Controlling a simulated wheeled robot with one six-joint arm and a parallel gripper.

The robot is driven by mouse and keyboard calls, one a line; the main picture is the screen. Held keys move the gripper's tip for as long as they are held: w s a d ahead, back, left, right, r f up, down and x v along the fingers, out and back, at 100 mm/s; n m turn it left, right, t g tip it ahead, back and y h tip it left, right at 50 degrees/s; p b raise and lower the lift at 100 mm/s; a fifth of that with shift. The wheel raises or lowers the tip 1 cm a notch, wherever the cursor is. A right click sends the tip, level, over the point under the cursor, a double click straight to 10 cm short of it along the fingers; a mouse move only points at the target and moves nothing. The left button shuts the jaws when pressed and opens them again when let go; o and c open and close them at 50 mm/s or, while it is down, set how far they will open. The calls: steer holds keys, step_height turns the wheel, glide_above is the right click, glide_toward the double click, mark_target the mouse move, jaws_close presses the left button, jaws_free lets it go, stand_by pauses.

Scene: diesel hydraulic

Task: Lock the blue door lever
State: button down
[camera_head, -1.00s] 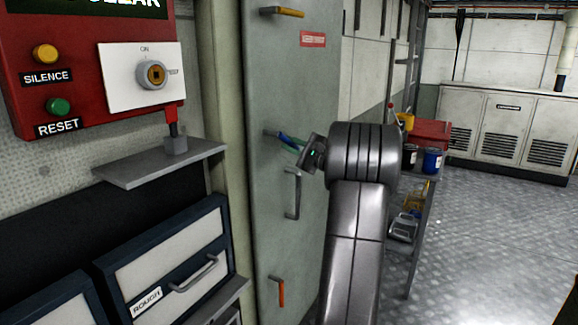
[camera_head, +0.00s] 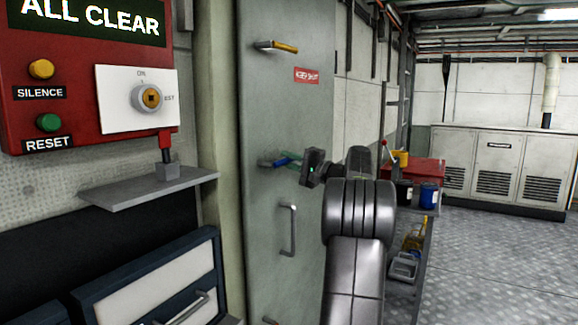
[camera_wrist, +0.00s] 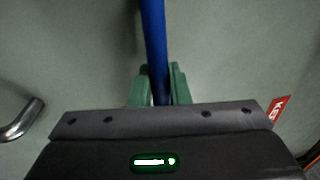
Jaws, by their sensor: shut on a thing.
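The blue door lever (camera_head: 282,161) is on the grey-green door, at mid height above the door handle. It lies close to level in the head view, rising slightly to the right. My gripper (camera_head: 295,159) comes from the right with its green fingers closed around the lever's outer end. In the wrist view, the blue lever (camera_wrist: 154,45) runs down from the top edge into the space between the green fingers of my gripper (camera_wrist: 158,88). The lever's pivot is hard to make out.
A yellow lever (camera_head: 284,47) is higher on the same door (camera_head: 270,110). The door handle (camera_head: 290,230) is below the blue lever. A grey shelf (camera_head: 150,185) juts out at left under a red alarm panel (camera_head: 60,115). A cart with cans (camera_head: 428,196) stands at right.

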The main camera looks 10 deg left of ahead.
steer(key=shift+r, duration=0.1)
stand_by(0.3)
steer(key=c, duration=1.4)
jaws_free()
steer(key=shift+c, duration=0.2)
steer(key=v, duration=1.3)
steer(key=shift+d, duration=0.35)
steer(key=shift+s, duration=0.1)
steer(key=x, duration=1.3)
steer(key=shift+a, duration=0.4)
steer(key=shift+d, duration=0.1)
